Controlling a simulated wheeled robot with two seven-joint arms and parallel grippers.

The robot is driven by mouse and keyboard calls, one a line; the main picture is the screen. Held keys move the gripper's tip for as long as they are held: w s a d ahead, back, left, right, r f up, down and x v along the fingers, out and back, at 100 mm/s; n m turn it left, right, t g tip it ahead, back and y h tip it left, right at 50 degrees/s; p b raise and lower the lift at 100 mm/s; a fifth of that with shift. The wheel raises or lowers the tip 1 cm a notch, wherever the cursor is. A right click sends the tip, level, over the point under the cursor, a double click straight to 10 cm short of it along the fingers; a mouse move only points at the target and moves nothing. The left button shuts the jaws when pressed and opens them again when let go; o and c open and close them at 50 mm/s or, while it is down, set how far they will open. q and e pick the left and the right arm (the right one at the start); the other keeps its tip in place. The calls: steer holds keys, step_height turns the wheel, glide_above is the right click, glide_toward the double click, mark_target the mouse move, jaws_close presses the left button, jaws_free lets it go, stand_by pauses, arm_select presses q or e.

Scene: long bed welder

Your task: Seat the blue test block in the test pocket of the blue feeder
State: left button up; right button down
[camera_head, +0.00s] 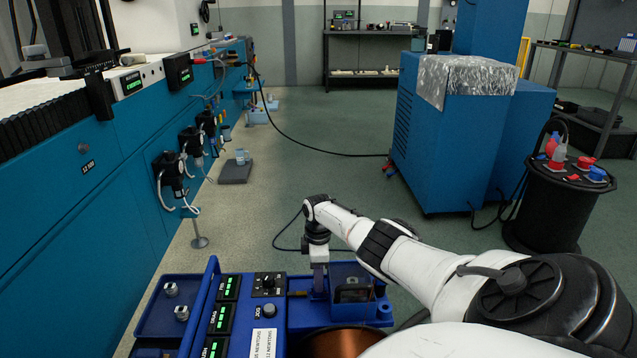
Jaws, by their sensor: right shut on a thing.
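The blue feeder (268,311) stands at the bottom centre, with green-lit displays, knobs and a copper-coloured spool (345,343). My right gripper (318,284) points down over the feeder's back part, just left of a clear-fronted box. It is shut on a small piece that I take to be the blue test block; the piece is largely hidden between the fingers and blends with the feeder. I cannot make out the test pocket, or whether the block touches it. My left gripper is not in view.
A blue tray (158,318) with metal nuts adjoins the feeder's left side. The long blue welder bed (100,190) runs along the left. A blue cabinet (447,150) and a black drum (550,212) stand at the right. Cables cross the open floor (310,125) between them.

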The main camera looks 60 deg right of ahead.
steer(key=c, duration=1.4)
jaws_free()
steer(key=shift+f, duration=0.4)
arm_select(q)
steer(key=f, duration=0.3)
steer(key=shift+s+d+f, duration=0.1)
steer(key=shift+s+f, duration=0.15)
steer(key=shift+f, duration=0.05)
arm_select(e)
step_height(320, 180, up, 7)
steer(key=p, duration=0.5)
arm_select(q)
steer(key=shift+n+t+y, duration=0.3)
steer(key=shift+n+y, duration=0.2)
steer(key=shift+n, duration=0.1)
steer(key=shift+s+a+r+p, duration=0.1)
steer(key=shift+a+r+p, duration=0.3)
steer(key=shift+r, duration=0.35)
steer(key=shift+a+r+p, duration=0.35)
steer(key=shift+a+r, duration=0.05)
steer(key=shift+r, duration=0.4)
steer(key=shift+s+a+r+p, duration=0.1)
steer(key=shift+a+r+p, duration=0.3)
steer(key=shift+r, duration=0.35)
arm_select(e)
steer(key=shift+r, duration=2)
